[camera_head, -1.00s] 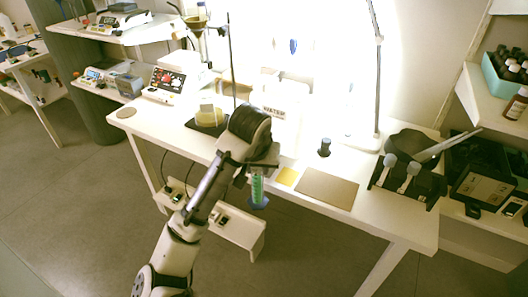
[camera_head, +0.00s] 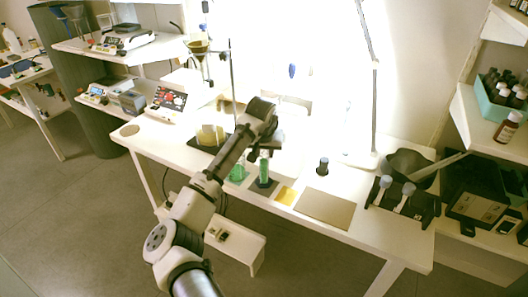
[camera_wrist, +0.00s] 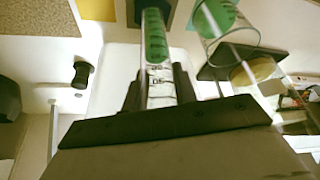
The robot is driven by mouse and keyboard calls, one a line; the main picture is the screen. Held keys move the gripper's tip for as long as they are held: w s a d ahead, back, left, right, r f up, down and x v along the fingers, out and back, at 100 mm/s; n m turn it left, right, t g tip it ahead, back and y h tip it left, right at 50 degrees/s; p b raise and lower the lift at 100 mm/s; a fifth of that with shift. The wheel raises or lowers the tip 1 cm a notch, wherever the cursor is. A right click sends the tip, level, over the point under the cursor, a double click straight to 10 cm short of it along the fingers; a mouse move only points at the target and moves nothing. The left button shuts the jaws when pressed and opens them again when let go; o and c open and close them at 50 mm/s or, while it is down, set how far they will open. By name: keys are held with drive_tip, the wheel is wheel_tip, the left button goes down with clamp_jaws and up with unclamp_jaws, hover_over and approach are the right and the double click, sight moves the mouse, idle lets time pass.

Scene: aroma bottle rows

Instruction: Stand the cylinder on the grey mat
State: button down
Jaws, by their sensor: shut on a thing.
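The cylinder (camera_head: 264,170) is a clear graduated tube with green liquid. In the wrist view the cylinder (camera_wrist: 155,40) runs upward from between my fingers. My gripper (camera_head: 265,152) is shut on its upper part; in the wrist view my gripper (camera_wrist: 159,88) has a finger on each side of it. The cylinder looks upright over the small dark grey mat (camera_head: 272,188), whose edge also shows at the top of the wrist view (camera_wrist: 133,12). I cannot tell whether its base touches the mat.
A beaker of green liquid (camera_head: 237,174) stands close left of the cylinder. A yellow square (camera_head: 286,195) and a tan board (camera_head: 325,208) lie to the right. A dark small bottle (camera_head: 323,167) stands behind them. A black rack (camera_head: 402,205) is further right.

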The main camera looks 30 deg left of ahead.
drive_tip(key=shift+s+f, duration=0.15)
drive_tip(key=shift+f, duration=0.45)
drive_tip(key=c, duration=1.1)
unclamp_jaws()
